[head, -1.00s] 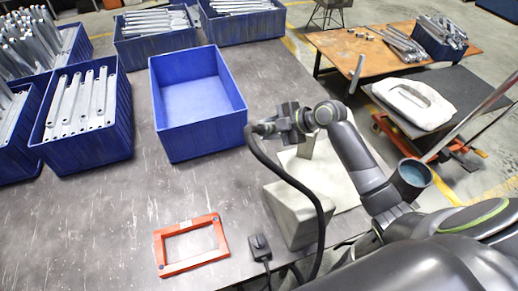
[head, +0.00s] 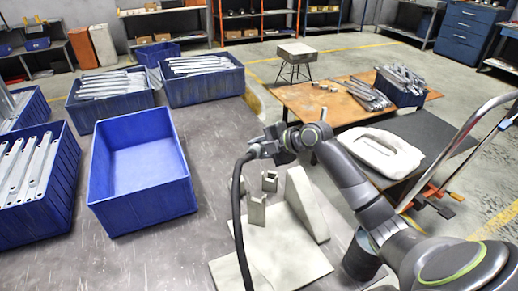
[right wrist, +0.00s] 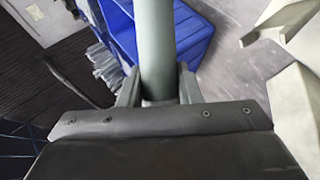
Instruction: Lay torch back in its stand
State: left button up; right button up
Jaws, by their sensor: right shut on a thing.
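My right gripper (head: 278,146) is shut on the torch (head: 258,150), whose black cable hangs down from its left end. In the right wrist view the torch is a grey cylinder (right wrist: 156,45) between the two fingers. The stand (head: 225,272) is a pale plate with two notched posts (head: 257,211) and a tall angled block (head: 305,205). The torch is held above and behind the posts in the head view, apart from them. A pale notched part shows at the upper right of the right wrist view (right wrist: 282,22). My left gripper is not in view.
An empty blue crate (head: 185,205) stands left of the stand. Other blue crates with galvanized brackets (head: 205,66) stand behind and left. An orange-topped table (head: 300,98) and a cart carrying a white piece (head: 378,152) are beyond my right arm. Dark table between crate and stand is clear.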

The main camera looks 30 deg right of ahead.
notch_tip(320, 180, down, 17)
jog(key=b, duration=1.1)
jog(key=shift+f+b, duration=0.15)
jog(key=shift+b, duration=0.25)
jog(key=shift+d+f+b, duration=0.1)
jog(key=shift+f+b, duration=0.4)
jog(key=shift+b, duration=0.1)
dwell(0.6)
jog(key=o, duration=0.9)
jog(key=shift+o, duration=0.8)
jog(key=shift+f, duration=0.2)
jog(key=shift+s+d, duration=0.1)
jog(key=v, duration=1.7)
jog(key=shift+r+b, duration=0.35)
jog(key=shift+b, duration=0.1)
